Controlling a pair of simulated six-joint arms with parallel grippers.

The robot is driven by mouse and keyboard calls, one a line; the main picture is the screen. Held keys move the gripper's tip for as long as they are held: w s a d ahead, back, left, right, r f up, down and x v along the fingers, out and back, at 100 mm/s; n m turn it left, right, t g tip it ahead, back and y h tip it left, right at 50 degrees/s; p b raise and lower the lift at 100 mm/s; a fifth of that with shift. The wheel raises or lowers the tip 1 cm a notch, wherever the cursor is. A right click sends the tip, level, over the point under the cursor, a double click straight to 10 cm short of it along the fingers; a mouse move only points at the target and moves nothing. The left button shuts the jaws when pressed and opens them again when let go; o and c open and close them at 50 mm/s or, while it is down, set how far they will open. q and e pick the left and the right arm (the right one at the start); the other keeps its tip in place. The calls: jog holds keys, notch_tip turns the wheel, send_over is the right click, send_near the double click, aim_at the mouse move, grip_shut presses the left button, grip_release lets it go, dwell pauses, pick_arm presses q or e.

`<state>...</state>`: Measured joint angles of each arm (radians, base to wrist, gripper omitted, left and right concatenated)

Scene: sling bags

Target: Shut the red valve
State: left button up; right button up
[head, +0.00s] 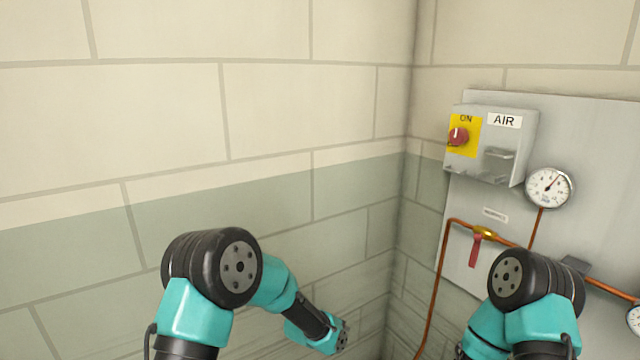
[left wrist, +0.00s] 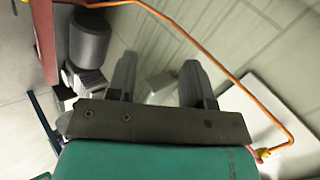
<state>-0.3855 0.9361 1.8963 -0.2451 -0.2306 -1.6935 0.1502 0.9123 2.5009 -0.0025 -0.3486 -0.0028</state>
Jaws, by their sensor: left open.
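The red valve lever (head: 474,250) hangs down from a brass valve body (head: 484,232) on a copper pipe on the right wall panel. The lever lies across the pipe's run.
A grey box (head: 510,130) labelled AIR, with a red knob (head: 458,137) at ON, is above the valve. A pressure gauge (head: 549,187) is to its right. The copper pipe (head: 437,290) drops left of the valve. A grey cylinder (left wrist: 88,38) shows at the left wrist view's upper left.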

pick_arm(q)
jog(key=s+a+f+n+g+y, duration=0.1)
jog(key=s+a+f+n, duration=0.55)
jog(key=a, duration=0.25)
jog(key=s+a+f+n+g+y, duration=0.1)
jog(key=s+a+f+n, duration=0.4)
jog(key=s+a+n, duration=0.3)
jog(key=s+a+f+n+g, duration=0.1)
jog(key=s+a+f+n, duration=0.1)
jog(key=s+a+n, duration=0.3)
jog(key=s+a+f+n+g, duration=0.1)
jog(key=s+a+n+g, duration=0.1)
jog(key=s+a+n, duration=0.4)
jog(key=s+n, duration=0.2)
jog(key=s, duration=0.2)
jog(key=shift+s+f+y, duration=0.2)
jog(key=shift+f+y, duration=0.2)
